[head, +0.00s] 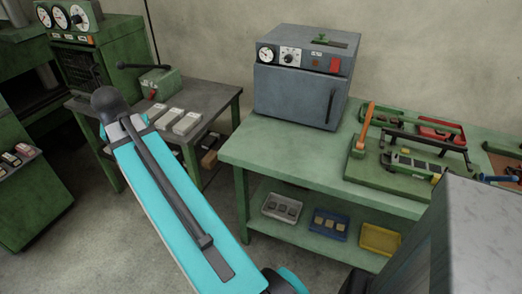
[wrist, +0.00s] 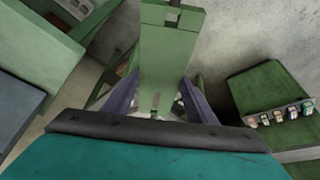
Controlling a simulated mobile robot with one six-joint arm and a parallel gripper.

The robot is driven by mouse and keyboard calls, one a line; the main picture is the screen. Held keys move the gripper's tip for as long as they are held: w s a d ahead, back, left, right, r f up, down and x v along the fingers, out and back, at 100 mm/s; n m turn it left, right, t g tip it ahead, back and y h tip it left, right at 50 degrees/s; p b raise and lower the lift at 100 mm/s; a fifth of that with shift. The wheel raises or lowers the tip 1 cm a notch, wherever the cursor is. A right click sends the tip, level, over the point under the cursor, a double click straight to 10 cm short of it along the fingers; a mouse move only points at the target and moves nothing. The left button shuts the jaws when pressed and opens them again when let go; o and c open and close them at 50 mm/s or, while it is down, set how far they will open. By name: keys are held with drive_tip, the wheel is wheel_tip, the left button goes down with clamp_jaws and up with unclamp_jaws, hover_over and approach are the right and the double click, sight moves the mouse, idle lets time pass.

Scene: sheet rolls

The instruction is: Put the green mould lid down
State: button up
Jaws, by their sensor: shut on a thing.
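In the wrist view my gripper (wrist: 160,88) is shut, its two grey-purple fingers on either side of a long pale green piece. This piece looks like the green mould lid (wrist: 168,50). It runs up from between the fingers to the top edge, with a dark part at its top end. The fingertips are partly hidden by the lid, and its far end is cut off. Floor and furniture show around it; I cannot tell how high it is held. In the head view neither my gripper nor the held lid can be made out.
A green workbench (head: 285,165) carries a grey oven (head: 295,97) with a small green item (head: 320,39) on top. Right of the oven is a green fixture board (head: 385,190). Clear benchtop lies before the oven. Trays, including a yellow one (head: 380,239), fill the lower shelf. A grey side table (head: 205,98) holds pale blocks.

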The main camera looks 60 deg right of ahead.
drive_tip(key=s+d+f+m+g+h+b, duration=0.1)
drive_tip(key=s+d+f+m, duration=0.25)
drive_tip(key=s+d, duration=0.55)
drive_tip(key=s+d+f+m+g+b, duration=0.1)
drive_tip(key=s+d+m, duration=0.3)
drive_tip(key=s, duration=0.6)
drive_tip(key=s+d+f+m+g+b, duration=0.2)
drive_tip(key=s+d+m, duration=0.3)
drive_tip(key=s, duration=0.6)
drive_tip(key=s+d+f+m+g+y+b, duration=0.1)
drive_tip(key=s+d+f+m+g, duration=0.1)
drive_tip(key=s+d, duration=0.6)
drive_tip(key=s+f+m, duration=0.1)
drive_tip(key=s+m, duration=0.1)
drive_tip(key=shift+s+d+m+b, duration=0.15)
drive_tip(key=shift+s+m+b, duration=0.2)
drive_tip(key=shift+b, duration=0.05)
drive_tip(key=shift+w+d+r+p, duration=0.1)
drive_tip(key=shift+d+r+p, duration=0.15)
drive_tip(key=shift+p, duration=0.9)
drive_tip(key=d+p, duration=0.1)
drive_tip(key=p, duration=0.3)
drive_tip(key=w+p, duration=0.1)
drive_tip(key=p, duration=0.4)
drive_tip(key=shift+d+f, duration=0.2)
drive_tip(key=shift+d, duration=0.2)
